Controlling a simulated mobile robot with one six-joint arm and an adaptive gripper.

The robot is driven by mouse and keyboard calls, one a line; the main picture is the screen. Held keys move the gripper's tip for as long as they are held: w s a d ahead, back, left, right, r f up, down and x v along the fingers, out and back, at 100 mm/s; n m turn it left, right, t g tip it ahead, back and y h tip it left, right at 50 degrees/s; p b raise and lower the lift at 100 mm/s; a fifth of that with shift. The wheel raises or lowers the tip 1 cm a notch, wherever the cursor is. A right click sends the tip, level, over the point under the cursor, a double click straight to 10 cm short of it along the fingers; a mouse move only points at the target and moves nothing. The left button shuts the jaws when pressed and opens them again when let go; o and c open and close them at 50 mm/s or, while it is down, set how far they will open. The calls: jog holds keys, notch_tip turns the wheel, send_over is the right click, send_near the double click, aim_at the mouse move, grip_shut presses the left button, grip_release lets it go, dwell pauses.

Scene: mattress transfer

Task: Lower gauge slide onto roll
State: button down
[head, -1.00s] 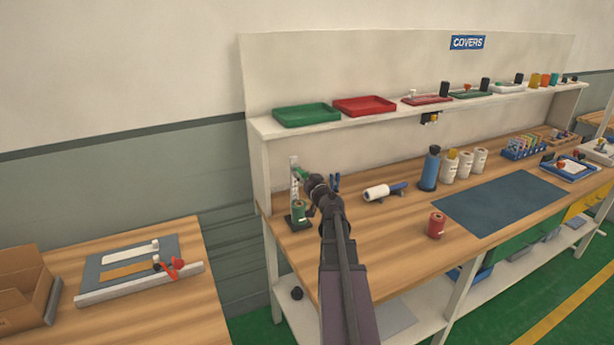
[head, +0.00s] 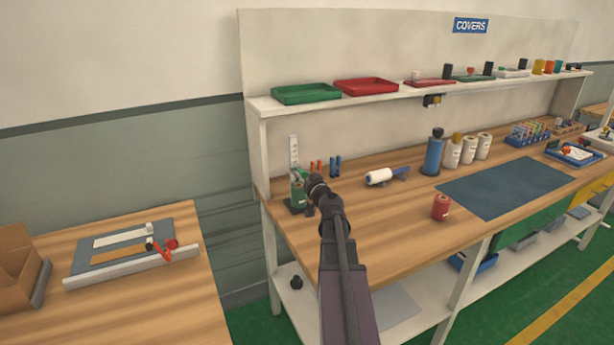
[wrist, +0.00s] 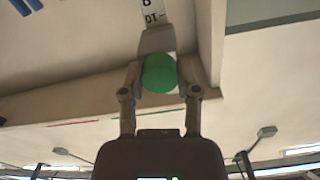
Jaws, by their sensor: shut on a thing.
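The gauge stands at the left end of the bench; its white upright scale (head: 294,150) rises from a dark base. The green slide (head: 300,174) sits low on the scale, close over the green roll (head: 297,196). My gripper (head: 309,186) is at the gauge and partly covers the slide and roll, so I cannot tell whether they touch. In the wrist view my gripper (wrist: 159,78) is shut on the slide's round green knob (wrist: 159,72), with the numbered scale (wrist: 152,13) behind it.
Orange and blue tools (head: 334,166) stand just behind my gripper. A white roll on a blue holder (head: 380,176), a blue bottle (head: 433,156) and a red spool (head: 440,207) are to the right. A shelf with trays (head: 306,94) runs above.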

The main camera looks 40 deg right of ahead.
jog(key=shift+d+f, duration=0.1)
jog(key=shift+f, duration=0.05)
jog(key=shift+c, duration=1.7)
grip_release()
jog(key=shift+s, duration=0.1)
jog(key=v, duration=1.1)
jog(key=shift+s, duration=0.4)
